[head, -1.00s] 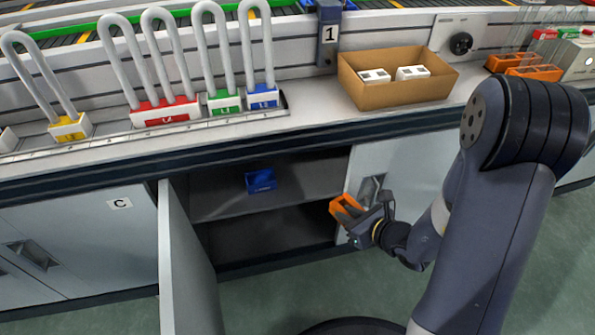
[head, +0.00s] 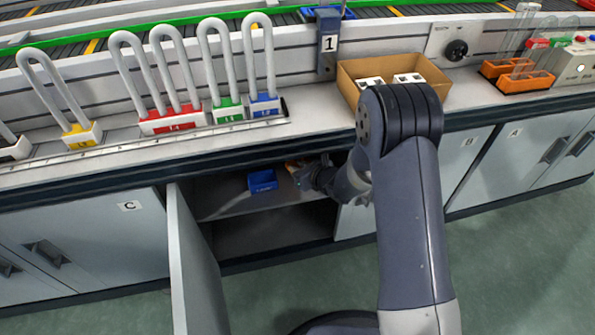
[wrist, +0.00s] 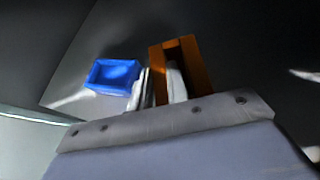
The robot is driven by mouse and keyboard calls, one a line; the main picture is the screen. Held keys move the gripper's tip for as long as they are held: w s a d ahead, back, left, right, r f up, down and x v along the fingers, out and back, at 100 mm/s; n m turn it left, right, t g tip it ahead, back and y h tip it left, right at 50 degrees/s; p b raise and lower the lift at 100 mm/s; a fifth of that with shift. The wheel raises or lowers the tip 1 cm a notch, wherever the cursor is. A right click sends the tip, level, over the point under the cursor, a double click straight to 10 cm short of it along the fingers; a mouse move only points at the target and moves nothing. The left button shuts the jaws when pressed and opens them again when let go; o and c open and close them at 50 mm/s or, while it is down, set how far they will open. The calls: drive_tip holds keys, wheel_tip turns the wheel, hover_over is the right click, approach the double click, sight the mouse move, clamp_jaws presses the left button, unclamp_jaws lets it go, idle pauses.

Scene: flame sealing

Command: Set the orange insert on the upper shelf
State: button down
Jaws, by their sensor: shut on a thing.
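The orange insert (wrist: 190,62) is held in my gripper (wrist: 160,88), which is shut on it, in the wrist view. In the head view only a small part of the insert (head: 292,166) shows beside my gripper (head: 303,174), inside the cabinet opening. The upper shelf (head: 225,205) is a grey board inside the open cabinet under the counter. The insert is over or at the shelf, to the right of a blue bin (head: 262,181). I cannot tell whether the insert touches the shelf. The blue bin also shows in the wrist view (wrist: 112,75), left of the insert.
The open cabinet door (head: 193,265) stands out at the left of the opening. The counter edge (head: 150,178) runs above it. A cardboard box (head: 440,88) with white items stands on the counter. The shelf left of the blue bin is clear.

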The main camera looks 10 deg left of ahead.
drive_tip(key=shift+w+a+r, duration=0.1)
drive_tip(key=shift+w+a, duration=0.2)
drive_tip(key=shift+a, duration=0.05)
drive_tip(key=shift+d+f+b, duration=0.1)
drive_tip(key=shift+f+b, duration=0.5)
drive_tip(key=shift+f, duration=1.2)
drive_tip(key=shift+f, duration=0.2)
drive_tip(key=c, duration=1.4)
unclamp_jaws()
drive_tip(key=shift+o, duration=0.2)
drive_tip(key=shift+r, duration=0.25)
drive_tip(key=p+v, duration=0.2)
drive_tip(key=v, duration=1)
